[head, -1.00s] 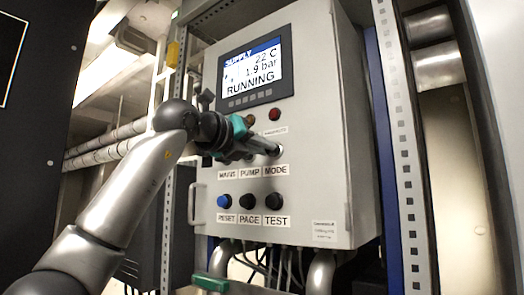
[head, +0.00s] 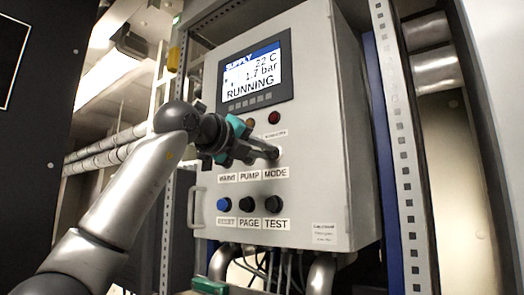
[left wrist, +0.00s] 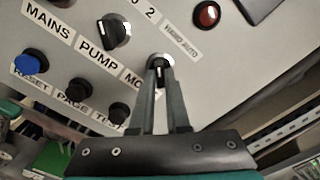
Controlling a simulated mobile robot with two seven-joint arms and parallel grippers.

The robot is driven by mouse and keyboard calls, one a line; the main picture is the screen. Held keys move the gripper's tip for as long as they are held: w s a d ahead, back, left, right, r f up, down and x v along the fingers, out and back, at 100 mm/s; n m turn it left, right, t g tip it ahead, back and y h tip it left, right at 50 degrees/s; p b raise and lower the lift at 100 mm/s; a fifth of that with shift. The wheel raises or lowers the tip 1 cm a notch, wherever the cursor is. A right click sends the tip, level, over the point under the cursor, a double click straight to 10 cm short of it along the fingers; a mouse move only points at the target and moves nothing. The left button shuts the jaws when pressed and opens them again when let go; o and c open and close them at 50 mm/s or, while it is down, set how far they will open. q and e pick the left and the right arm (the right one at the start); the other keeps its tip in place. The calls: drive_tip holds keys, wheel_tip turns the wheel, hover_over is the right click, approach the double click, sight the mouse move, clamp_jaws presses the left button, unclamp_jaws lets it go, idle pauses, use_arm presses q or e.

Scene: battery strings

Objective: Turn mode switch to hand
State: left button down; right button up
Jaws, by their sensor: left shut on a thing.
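The mode switch (left wrist: 159,70) is a round black knob with a pale mark, on the grey control panel beside the MODE label. In the left wrist view my left gripper (left wrist: 160,85) has its two fingers closed on the knob's sides. In the head view my left gripper (head: 272,151) reaches the panel from the left, just above the MODE label (head: 276,173), and hides the knob. A HAND AUTO label (left wrist: 181,39) sits above the knob. My right gripper is not in view.
The pump switch (left wrist: 115,31) is beside the mode switch. Below are a blue RESET button (head: 224,204) and black PAGE (head: 246,204) and TEST (head: 273,203) buttons. A red lamp (head: 274,117) and a display (head: 254,75) reading RUNNING are above. A cabinet handle (head: 193,207) protrudes at left.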

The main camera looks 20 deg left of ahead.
use_arm(q)
drive_tip(key=c, duration=0.9)
unclamp_jaws()
drive_tip(key=b+v, duration=0.3)
drive_tip(key=v, duration=1.2)
drive_tip(key=shift+s, duration=0.15)
